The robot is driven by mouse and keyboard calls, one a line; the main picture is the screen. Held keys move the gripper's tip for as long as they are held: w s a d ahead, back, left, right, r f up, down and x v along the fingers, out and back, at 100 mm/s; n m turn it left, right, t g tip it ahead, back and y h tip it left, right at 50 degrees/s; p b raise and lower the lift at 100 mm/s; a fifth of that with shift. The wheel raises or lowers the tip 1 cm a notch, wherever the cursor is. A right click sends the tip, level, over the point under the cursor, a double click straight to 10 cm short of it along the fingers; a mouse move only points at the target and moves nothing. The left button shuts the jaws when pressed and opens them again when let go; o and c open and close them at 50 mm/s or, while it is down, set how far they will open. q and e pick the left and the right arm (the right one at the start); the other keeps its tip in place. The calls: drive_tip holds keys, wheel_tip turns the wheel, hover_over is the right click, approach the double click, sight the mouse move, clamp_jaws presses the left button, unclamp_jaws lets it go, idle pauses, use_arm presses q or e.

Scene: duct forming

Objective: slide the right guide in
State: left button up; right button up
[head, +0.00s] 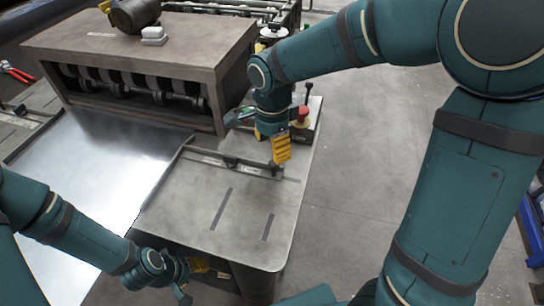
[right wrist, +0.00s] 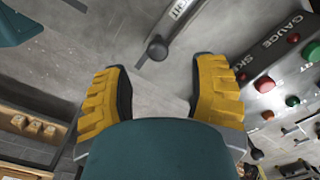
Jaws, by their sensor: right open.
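The right guide (head: 215,158) is a dark bar on the grey table, beside the right edge of the shiny metal sheet (head: 95,190). It carries a black knob (head: 231,162). In the right wrist view the knob (right wrist: 157,48) shows as a ball on a short stem, ahead of the fingers, beside a label strip ending in "HT". My right gripper (head: 281,150) points down over the right end of the guide. Its yellow fingers (right wrist: 160,95) are apart, with nothing between them. My left gripper (head: 192,273) is low, at the table's front edge; its fingers are partly hidden.
The roller machine (head: 140,60) stands at the back of the table. A control box with a red button (head: 303,112) is at the table's right edge, close to my right gripper. The table front (head: 190,215) is clear except for flat dark slots.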

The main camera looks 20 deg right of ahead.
wheel_tip(320, 180, up, 6)
drive_tip(key=shift+f, duration=0.1)
idle(0.6)
